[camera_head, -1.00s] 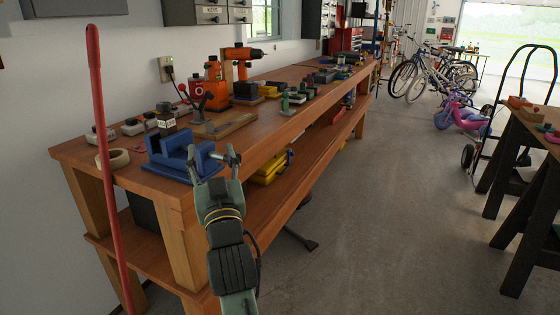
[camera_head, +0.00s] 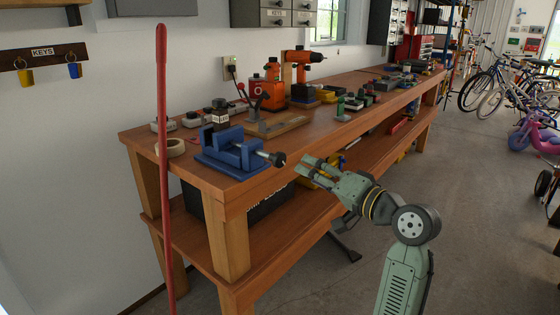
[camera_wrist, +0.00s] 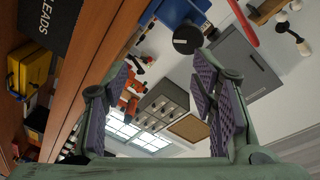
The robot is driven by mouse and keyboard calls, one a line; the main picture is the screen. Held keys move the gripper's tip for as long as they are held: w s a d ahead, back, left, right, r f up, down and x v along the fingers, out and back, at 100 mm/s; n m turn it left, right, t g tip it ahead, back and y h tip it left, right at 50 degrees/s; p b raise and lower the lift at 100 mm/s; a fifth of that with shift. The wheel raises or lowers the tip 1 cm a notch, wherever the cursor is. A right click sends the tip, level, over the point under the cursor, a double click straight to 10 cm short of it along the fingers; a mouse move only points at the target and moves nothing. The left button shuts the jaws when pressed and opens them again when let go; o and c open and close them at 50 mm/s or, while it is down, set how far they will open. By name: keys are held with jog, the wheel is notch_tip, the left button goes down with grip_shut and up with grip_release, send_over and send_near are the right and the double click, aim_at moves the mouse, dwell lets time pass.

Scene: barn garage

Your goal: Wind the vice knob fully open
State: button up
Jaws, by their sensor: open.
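A blue vice (camera_head: 230,153) sits on the near end of the wooden workbench (camera_head: 190,165). Its dark round knob (camera_head: 278,159) sticks out past the bench's front edge. My gripper (camera_head: 308,164) is open and empty, a short way right of the knob and apart from it. In the wrist view the knob (camera_wrist: 187,40) shows end-on, beyond and between the spread fingers (camera_wrist: 160,90). Part of the blue vice body (camera_wrist: 178,10) shows behind the knob there.
A red pole (camera_head: 163,170) stands upright in front of the bench's left end. A tape roll (camera_head: 170,147), an orange drill (camera_head: 302,65) and several small tools lie on the bench. A yellow case (camera_head: 325,172) is on the lower shelf.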

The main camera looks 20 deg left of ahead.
aim_at(282, 161)
jog(key=a+g+p, duration=0.1)
jog(key=a, duration=0.2)
jog(key=a+r+g+y, duration=0.1)
jog(key=a, duration=0.2)
jog(key=w+a+p, duration=0.1)
jog(key=a, duration=0.2)
jog(key=shift+w+r+g+y+p, duration=0.1)
jog(key=shift+r+g+y+p, duration=0.2)
jog(key=shift+r+g+p, duration=0.1)
jog(key=shift+f, duration=0.1)
jog(key=shift+c, duration=0.2)
jog(key=shift+n, duration=0.3)
jog(key=c, duration=1.1)
